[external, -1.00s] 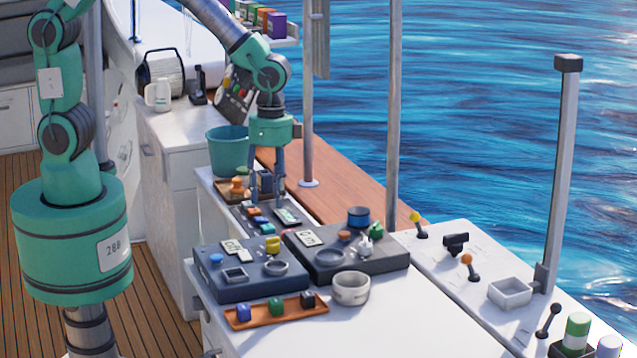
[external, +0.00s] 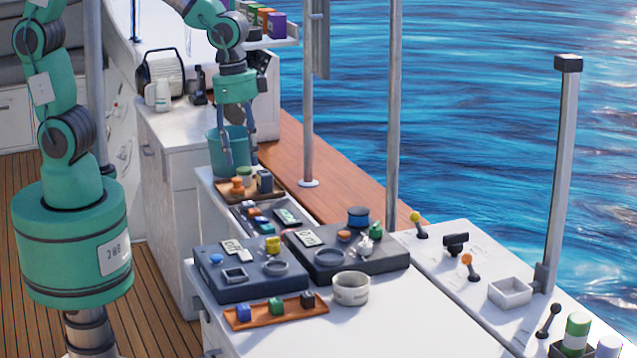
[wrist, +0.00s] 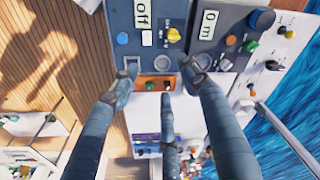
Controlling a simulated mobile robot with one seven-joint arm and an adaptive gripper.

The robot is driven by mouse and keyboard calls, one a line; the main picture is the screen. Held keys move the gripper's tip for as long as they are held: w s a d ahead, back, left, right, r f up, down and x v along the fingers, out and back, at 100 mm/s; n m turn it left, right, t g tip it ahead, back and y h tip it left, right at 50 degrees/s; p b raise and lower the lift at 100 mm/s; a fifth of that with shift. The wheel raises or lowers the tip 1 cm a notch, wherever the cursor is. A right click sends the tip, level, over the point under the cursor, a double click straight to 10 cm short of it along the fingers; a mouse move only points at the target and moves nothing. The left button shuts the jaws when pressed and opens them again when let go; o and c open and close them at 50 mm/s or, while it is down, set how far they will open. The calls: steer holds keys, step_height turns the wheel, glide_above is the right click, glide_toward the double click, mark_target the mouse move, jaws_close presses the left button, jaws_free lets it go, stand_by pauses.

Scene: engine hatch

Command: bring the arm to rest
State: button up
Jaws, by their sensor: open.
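My gripper (external: 238,155) is open and empty in the external view. It hangs with its fingers down over the far end of the counter, above a small brown tray (external: 222,194) and in front of the teal bucket (external: 213,141). My arm reaches out to it from the upper left. In the wrist view, my gripper (wrist: 160,95) shows its fingers spread apart with nothing between them. Dark control panels lie beyond the fingertips there, one with an "off" display (wrist: 145,14) and one with a "0 m" display (wrist: 209,24).
Two dark panels (external: 225,290) with knobs and displays sit on the white counter. An orange tray (external: 262,316) of coloured blocks and a grey bowl (external: 350,288) are in front. Metal poles (external: 393,110) stand along the water side. Levers (external: 469,264) stand on the right ledge.

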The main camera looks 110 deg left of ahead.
steer(key=s+d+r+t, duration=0.1)
steer(key=s+d+r, duration=0.1)
steer(key=s+r, duration=0.2)
steer(key=s+d+r+t+b, duration=0.1)
steer(key=s+d+r, duration=0.2)
steer(key=s, duration=0.6)
steer(key=s+d+r+t+b, duration=0.1)
steer(key=s+d+r+t, duration=0.1)
steer(key=s+r, duration=0.3)
steer(key=shift+s+d, duration=0.25)
steer(key=shift+s, duration=0.4)
steer(key=shift+c, duration=0.3)
stand_by(0.8)
